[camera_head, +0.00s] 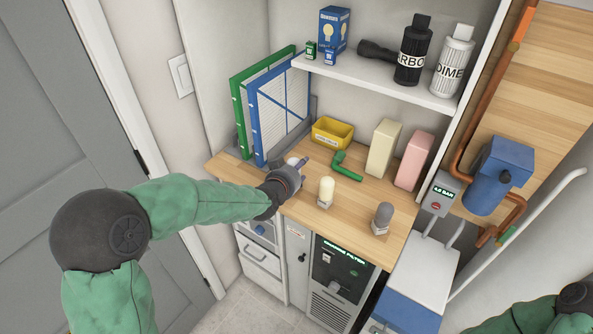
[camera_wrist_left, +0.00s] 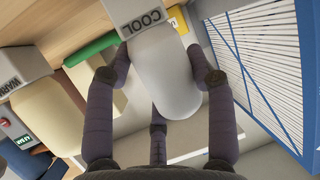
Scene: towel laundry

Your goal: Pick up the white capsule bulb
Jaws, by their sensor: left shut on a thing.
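The white capsule bulb (camera_wrist_left: 167,80) lies between the fingers of my left gripper (camera_wrist_left: 163,62), which is shut on it, in the left wrist view. A grey block marked COOL (camera_wrist_left: 138,20) meets the bulb's far end; I cannot tell whether the bulb is still seated in it. In the head view, my left gripper (camera_head: 297,168) is low over the wooden counter in front of the blue-framed filter. Only a little of the white bulb (camera_head: 292,160) shows there, the rest hidden by the hand. My right gripper is out of view.
A cream bulb (camera_head: 327,187) and a grey bulb (camera_head: 384,213) stand in blocks to the right. Behind are a green pipe piece (camera_head: 346,170), a yellow bin (camera_head: 332,133) and the blue-framed filter (camera_head: 278,112). A shelf (camera_head: 378,80) overhangs the counter (camera_head: 355,207).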

